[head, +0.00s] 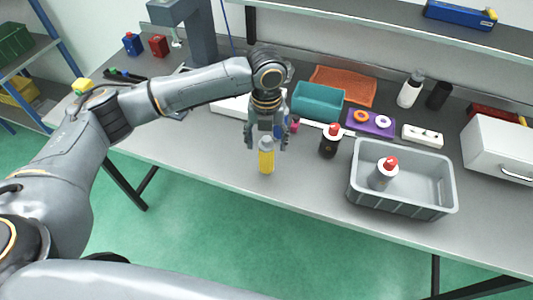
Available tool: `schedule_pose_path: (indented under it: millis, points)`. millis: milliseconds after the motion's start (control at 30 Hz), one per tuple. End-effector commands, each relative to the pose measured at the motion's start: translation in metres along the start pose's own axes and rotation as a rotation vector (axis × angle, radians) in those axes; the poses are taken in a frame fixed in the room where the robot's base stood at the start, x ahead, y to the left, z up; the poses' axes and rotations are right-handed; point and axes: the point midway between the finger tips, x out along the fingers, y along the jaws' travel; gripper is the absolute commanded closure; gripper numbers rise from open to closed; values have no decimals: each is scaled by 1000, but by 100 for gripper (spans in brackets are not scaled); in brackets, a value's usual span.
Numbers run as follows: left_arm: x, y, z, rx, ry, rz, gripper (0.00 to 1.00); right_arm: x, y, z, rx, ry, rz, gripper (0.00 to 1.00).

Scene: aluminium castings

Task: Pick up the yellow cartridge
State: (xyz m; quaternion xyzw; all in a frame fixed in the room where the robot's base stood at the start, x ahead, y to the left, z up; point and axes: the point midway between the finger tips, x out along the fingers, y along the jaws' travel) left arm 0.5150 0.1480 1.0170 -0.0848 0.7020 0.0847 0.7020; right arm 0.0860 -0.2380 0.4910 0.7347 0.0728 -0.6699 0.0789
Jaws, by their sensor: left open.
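The yellow cartridge (266,160) stands upright near the front edge of the grey workbench (205,150), with a pale cap or tip on top. My left gripper (267,146) comes down over it from above and is open, with one finger on each side of the cartridge's upper part. I cannot tell whether the fingers touch it. My right gripper is not in the head view.
Right of the cartridge stand a dark bottle with a red cap (329,141) and a grey tub (402,207) holding a grey bottle with a red cap (383,174). Behind are a teal bin (318,99) and a purple tray (371,124). Bench left of the cartridge is clear.

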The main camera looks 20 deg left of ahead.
Motion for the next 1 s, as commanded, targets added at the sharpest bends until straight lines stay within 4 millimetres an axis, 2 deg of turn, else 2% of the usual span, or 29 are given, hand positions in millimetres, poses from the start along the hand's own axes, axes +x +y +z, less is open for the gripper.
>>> schedule_pose_path:
  millis: [33,100,233,500,533,567,800,833,1000]
  points:
    - [5,0,1,-1,4,3,34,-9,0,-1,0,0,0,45]
    - [16,0,3,-1,4,2,34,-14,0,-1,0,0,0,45]
    - [32,0,2,1,2,2,34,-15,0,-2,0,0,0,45]
    - [38,0,3,1,0,1,34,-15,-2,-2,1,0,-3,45]
    - [38,0,3,1,-1,1,36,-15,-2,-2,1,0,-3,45]
    - [38,0,3,1,-1,1,42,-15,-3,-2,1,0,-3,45]
    - [38,0,3,1,-1,1,91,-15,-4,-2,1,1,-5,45]
    - [38,0,3,1,-1,1,93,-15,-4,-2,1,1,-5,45]
    - [37,0,3,1,-1,1,93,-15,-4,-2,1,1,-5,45]
